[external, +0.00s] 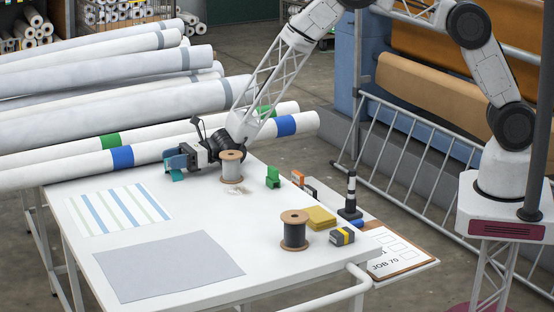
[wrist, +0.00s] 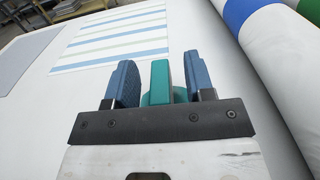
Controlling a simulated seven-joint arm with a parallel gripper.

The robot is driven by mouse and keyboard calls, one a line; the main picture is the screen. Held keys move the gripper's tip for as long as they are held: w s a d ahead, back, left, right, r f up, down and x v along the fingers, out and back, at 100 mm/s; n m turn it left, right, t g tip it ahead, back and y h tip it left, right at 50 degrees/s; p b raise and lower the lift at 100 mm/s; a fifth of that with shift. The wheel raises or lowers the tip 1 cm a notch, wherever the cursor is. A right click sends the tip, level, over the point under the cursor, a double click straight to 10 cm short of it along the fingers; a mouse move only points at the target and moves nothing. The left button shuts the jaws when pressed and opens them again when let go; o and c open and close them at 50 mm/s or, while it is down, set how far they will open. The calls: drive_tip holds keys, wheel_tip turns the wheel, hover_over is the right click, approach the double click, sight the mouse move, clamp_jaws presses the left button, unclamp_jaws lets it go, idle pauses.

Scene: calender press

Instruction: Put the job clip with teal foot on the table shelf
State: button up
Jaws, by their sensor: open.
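The teal clip (wrist: 160,80) stands between the two blue finger pads of my gripper (wrist: 161,85) in the wrist view. The jaws are open, with a gap visible on the right side of the clip; on the left the pad is very near it, and contact is unclear. In the external view my gripper (external: 176,161) is low over the far left part of the white table, beside the rolls. A bit of the teal clip (external: 178,175) shows below the fingers there; the rest is hidden. I cannot clearly make out a shelf of the table.
Long white rolls (external: 120,108) lie along the table's far side, close to my gripper. A pale thread spool (external: 231,167) stands just right of it. A green clip (external: 273,177), dark spool (external: 294,232), yellow pad (external: 321,218) and black-and-white post (external: 351,195) stand farther right. Striped cloth (external: 119,212) lies flat.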

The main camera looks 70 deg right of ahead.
clamp_jaws()
idle(0.4)
drive_tip(key=shift+r, duration=5)
drive_tip(key=shift+r, duration=0.1)
